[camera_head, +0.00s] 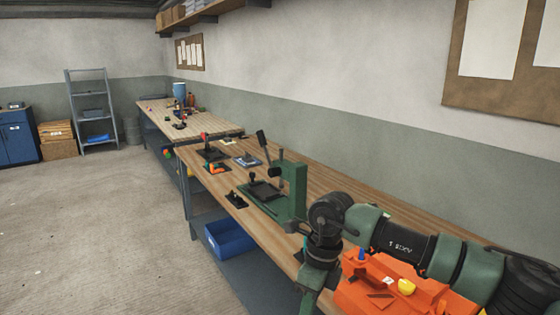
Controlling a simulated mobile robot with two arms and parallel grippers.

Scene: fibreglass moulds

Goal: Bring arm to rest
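One of my arms (410,248), green and black, comes in from the right side. It reaches over the workbench (345,185) and bends at a black joint. From there a green link runs down and leaves the picture at the bottom edge. The gripper of this arm is below the frame and is not seen. My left arm and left gripper do not show. An orange mould or tray (425,292) with a yellow piece (406,286) and a blue cone (361,254) lies under the arm and is partly hidden by it.
A green lever press (292,185) stands on the bench close to the arm's bend. Small tools and an orange-handled item (216,167) lie farther along. A blue bin (228,238) is below the bench. The wall with a pinboard (505,65) is behind. The floor at left is clear.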

